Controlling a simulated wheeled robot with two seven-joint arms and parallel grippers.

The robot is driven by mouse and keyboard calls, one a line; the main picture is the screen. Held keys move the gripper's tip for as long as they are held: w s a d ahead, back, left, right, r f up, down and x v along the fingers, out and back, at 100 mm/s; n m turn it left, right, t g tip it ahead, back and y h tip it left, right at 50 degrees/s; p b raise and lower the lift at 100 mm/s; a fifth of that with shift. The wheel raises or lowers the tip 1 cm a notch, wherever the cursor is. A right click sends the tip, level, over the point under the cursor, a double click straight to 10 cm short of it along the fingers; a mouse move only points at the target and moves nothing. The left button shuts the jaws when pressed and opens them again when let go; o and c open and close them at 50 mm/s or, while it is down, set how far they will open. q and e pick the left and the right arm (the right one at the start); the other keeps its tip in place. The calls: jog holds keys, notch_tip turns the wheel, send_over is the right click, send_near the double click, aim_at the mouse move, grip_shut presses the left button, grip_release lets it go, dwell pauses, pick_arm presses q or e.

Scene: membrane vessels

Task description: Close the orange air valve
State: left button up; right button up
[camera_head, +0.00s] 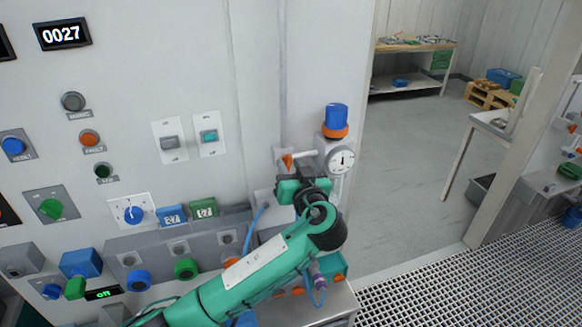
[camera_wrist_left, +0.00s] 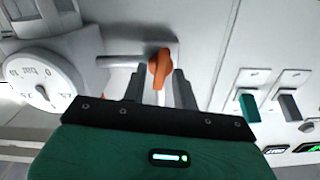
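The orange air valve handle (camera_head: 288,161) sits on a small pipe on the wall panel, left of a round gauge (camera_head: 341,160). In the left wrist view the handle (camera_wrist_left: 160,68) stands upright between the dark fingers of my left gripper (camera_wrist_left: 160,84). The fingers are apart, with gaps beside the handle. In the head view my left gripper (camera_head: 304,186) is just below the valve, and its fingertips are hard to make out. My right gripper is not in view.
The gauge also shows in the left wrist view (camera_wrist_left: 40,84). A blue and orange cylinder (camera_head: 336,118) is mounted above it. Two rocker switches (camera_head: 170,142) and several buttons are on the panel to the left. Open floor lies to the right.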

pick_arm(q)
jog(key=shift+f+b, duration=0.25)
jog(key=shift+b, duration=0.45)
jog(key=m+b, duration=0.2)
jog(key=b, duration=0.2)
jog(key=shift+d+f, duration=0.1)
jog(key=shift+f, duration=0.05)
jog(key=shift+r+m+b, duration=0.2)
jog(key=shift+m+b, duration=0.35)
jog(key=shift+m, duration=0.45)
jog(key=m, duration=0.2)
jog(key=shift+r+m, duration=0.1)
jog(key=shift+m, duration=0.3)
jog(key=shift+d+f+m+p, duration=0.1)
jog(key=shift+m+p, duration=1.05)
jog(key=shift+m, duration=1.1)
jog(key=shift+d+f+m+p, duration=0.1)
jog(key=shift+m+p, duration=1.05)
jog(key=shift+m, duration=1.1)
jog(key=shift+a, duration=0.1)
